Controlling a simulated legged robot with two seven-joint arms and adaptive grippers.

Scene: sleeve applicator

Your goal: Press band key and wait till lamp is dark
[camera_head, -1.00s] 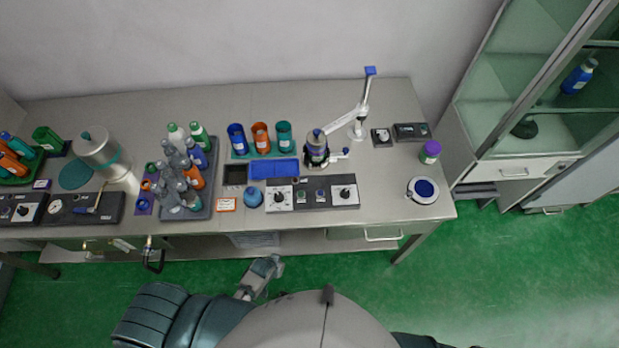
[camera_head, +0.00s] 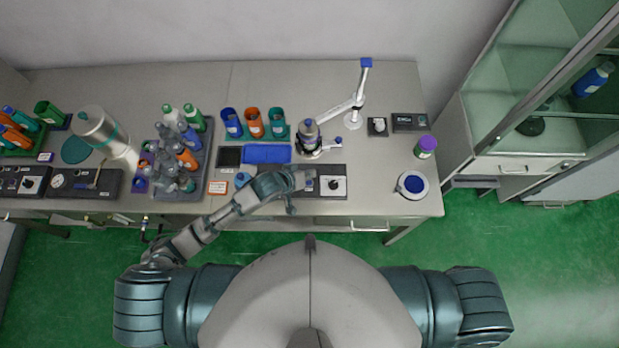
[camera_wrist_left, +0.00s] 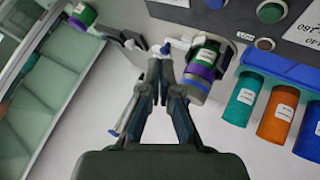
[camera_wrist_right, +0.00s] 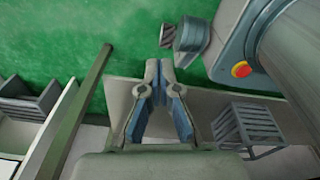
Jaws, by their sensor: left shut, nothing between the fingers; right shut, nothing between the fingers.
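A grey control panel (camera_head: 333,192) lies along the front of the bench. Its right part, with a white-plated knob (camera_head: 334,184), shows; my left forearm and hand cover its left part. My left gripper (camera_head: 302,180) is shut and empty over the middle of the panel; contact with a key cannot be told. In the left wrist view, round buttons, one green (camera_wrist_left: 271,12), show on the panel. I cannot tell which is the band key or whether a lamp is lit. A bottle (camera_head: 309,131) stands in the holder behind the panel. My right gripper (camera_wrist_right: 160,66) is shut and empty.
Coloured cups (camera_head: 254,124) stand behind a blue tray (camera_head: 266,153). A crate of bottles (camera_head: 178,190) is to the left. A jointed arm stand (camera_head: 361,90) rises behind the holder. A purple-lidded jar (camera_head: 426,146) and a round blue-topped dish (camera_head: 411,184) are at right.

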